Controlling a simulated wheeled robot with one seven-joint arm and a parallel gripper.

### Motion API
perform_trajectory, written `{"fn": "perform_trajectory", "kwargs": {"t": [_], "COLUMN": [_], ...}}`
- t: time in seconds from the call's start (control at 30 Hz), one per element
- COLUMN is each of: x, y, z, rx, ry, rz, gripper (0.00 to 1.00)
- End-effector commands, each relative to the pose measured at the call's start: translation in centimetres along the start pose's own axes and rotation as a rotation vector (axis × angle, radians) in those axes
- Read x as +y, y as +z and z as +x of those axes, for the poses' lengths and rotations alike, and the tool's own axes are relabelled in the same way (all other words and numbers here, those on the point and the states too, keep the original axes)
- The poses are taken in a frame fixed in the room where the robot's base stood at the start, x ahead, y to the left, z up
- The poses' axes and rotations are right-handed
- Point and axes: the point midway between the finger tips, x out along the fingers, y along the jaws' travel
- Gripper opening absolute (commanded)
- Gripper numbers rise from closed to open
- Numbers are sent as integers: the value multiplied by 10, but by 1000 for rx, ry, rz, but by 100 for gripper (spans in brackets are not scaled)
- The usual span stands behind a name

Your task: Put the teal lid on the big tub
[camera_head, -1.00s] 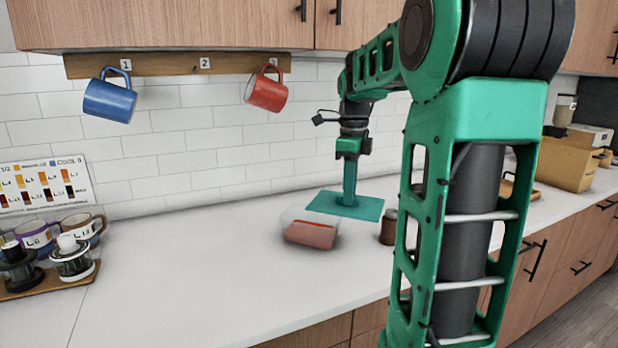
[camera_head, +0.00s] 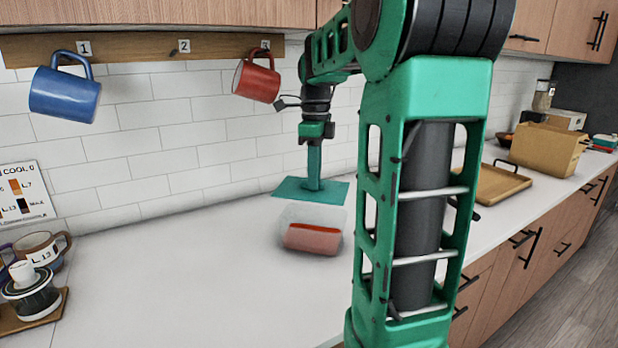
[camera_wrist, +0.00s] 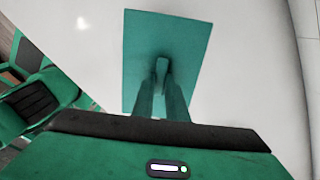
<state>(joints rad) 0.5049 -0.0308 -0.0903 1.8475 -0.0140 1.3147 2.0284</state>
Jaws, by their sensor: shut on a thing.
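The teal lid (camera_head: 288,187) is a flat rectangular sheet held level in the air in the head view. My gripper (camera_head: 314,185) points straight down and is shut on the handle at the lid's middle. The lid (camera_wrist: 138,40) also shows in the wrist view, with the fingers (camera_wrist: 163,90) closed on its small handle. The big tub (camera_head: 312,239) is clear with reddish contents and stands on the counter. The wrist view does not show the tub.
The white counter (camera_head: 190,270) is bare left of the tub. A blue mug (camera_head: 65,95) and a red mug (camera_head: 257,80) hang from a wall rack. A wooden tray (camera_head: 500,187) and a cardboard box (camera_head: 546,150) stand at the right. My arm hides part of the counter.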

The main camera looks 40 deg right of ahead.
Motion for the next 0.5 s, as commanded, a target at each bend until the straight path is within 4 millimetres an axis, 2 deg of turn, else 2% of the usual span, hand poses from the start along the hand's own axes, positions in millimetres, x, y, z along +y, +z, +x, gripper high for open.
{"fn": "perform_trajectory", "kwargs": {"t": [0.5], "x": [0], "y": [-1], "z": [29], "rx": [0], "ry": [1], "rz": [1], "gripper": [0]}}
